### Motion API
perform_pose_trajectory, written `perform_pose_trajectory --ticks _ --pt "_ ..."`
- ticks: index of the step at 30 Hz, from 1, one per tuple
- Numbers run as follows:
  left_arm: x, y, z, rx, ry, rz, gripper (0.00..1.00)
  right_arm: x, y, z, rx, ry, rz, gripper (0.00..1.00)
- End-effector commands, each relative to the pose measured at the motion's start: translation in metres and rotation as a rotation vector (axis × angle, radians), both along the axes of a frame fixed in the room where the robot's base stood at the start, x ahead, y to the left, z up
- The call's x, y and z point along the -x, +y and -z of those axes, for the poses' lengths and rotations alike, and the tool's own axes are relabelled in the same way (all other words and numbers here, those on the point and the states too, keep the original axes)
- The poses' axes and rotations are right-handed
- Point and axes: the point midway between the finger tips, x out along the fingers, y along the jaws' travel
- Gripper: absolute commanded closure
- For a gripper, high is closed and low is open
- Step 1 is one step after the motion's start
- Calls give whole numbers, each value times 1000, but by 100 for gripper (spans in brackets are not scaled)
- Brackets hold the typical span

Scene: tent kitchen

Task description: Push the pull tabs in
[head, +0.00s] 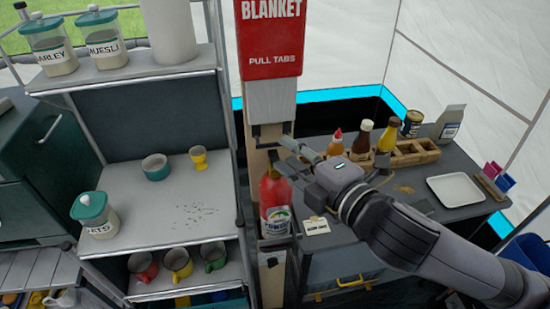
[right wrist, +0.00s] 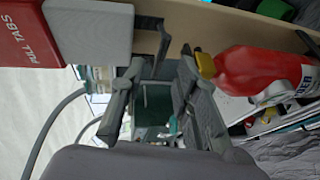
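A red fire blanket box (head: 270,38) lettered "BLANKET" and "PULL TABS" is mounted on a wooden post. A pale grey block (head: 271,102) shows under it, with dark pull tabs (head: 256,131) at its lower edge. In the right wrist view the red box (right wrist: 30,38), grey block (right wrist: 92,30) and a dark tab (right wrist: 163,38) appear, the tab beyond the fingertips. My right gripper (head: 287,152) is just below and right of the tabs. Its fingers (right wrist: 160,72) are apart with nothing held. Whether it touches a tab is unclear. My left gripper is out of view.
A red fire extinguisher (head: 276,200) is close below my right gripper. A shelf unit (head: 150,75) with jars and cups stands left. A dark counter (head: 420,185) with sauce bottles, a wooden caddy (head: 415,152) and a white tray (head: 457,188) is right.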

Motion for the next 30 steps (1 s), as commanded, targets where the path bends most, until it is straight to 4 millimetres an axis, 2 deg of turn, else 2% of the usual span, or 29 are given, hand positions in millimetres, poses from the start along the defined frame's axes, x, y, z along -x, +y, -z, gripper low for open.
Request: perform_pose_trajectory --ticks 3,9,21,30 --pt "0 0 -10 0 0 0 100 -21 14 2 0 5 1 71" --pt "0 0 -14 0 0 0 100 -40 27 7 0 4 1 71" --pt "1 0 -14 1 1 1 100 -45 30 10 1 3 1 72" --pt "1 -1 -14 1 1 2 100 -45 30 10 1 3 1 92"
